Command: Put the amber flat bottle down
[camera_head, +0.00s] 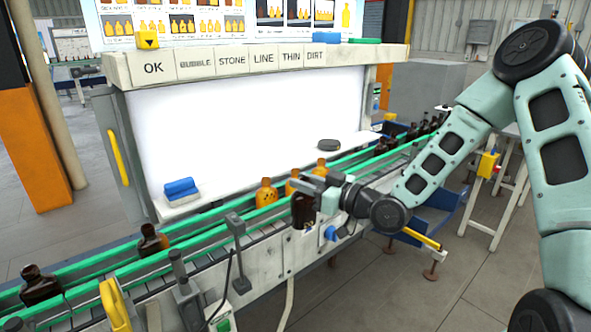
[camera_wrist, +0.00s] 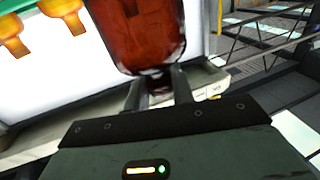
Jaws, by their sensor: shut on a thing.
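The amber flat bottle (camera_wrist: 140,40) is dark red-brown in the wrist view, with its narrow neck between the two fingers of my gripper (camera_wrist: 157,92). In the head view my gripper (camera_head: 318,190) is over the conveyor's near side, shut on the bottle. The bottle (camera_head: 303,212) shows there as a dark shape just below the gripper, at the near green rail. Whether its base touches anything I cannot tell.
Orange-lit bottles (camera_head: 266,192) stand on the conveyor (camera_head: 170,262) before the white light panel (camera_head: 240,125). Dark bottles (camera_head: 40,286) stand at the left end. Green rails (camera_head: 120,247) edge the belt. A blue-and-white block (camera_head: 181,190) and a dark round object (camera_head: 328,145) lie on the panel's ledge.

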